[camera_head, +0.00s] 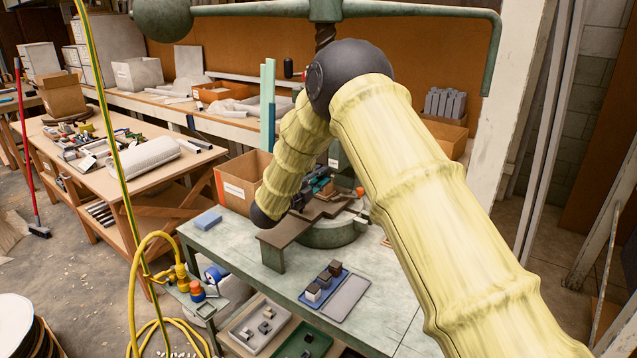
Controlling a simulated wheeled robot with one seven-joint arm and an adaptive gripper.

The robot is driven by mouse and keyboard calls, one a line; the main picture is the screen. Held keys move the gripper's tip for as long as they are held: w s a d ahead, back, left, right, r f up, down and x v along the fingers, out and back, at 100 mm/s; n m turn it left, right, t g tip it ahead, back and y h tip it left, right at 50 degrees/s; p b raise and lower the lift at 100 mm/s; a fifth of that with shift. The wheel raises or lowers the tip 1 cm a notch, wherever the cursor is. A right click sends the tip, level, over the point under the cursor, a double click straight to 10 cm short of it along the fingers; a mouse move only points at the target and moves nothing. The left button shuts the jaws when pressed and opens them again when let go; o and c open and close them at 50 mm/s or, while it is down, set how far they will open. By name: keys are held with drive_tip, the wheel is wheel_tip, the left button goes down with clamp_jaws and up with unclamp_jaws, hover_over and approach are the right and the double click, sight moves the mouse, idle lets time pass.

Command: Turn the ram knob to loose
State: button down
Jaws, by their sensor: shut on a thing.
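The green fly press stands on the grey-green bench, with its long handle bar (420,9) across the top and its screw (325,35) below the bar. My arm crosses in front and hides most of its frame and ram. My gripper (322,187) shows only in part, small and dark, to the right of my black wrist, at the ram area above the press's round base (330,233). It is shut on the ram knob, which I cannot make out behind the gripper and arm. The knob's setting cannot be read.
A yellow hose (135,260) hangs at left. Cardboard boxes stand behind.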

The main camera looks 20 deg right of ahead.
drive_tip(key=c, duration=2.2)
unclamp_jaws()
drive_tip(key=n, duration=0.4)
drive_tip(key=shift+s+a+f+n+t+b, duration=0.1)
drive_tip(key=shift+a+f+n+t+b, duration=0.05)
drive_tip(key=shift+f+n+t+b, duration=0.2)
drive_tip(key=shift+n, duration=1.65)
drive_tip(key=shift+s, duration=0.1)
drive_tip(key=o, duration=1)
drive_tip(key=shift+o, duration=0.2)
drive_tip(key=shift+r, duration=0.1)
drive_tip(key=shift+r, duration=0.1)
drive_tip(key=v, duration=1.1)
drive_tip(key=shift+s+a, duration=0.25)
drive_tip(key=shift+s, duration=0.1)
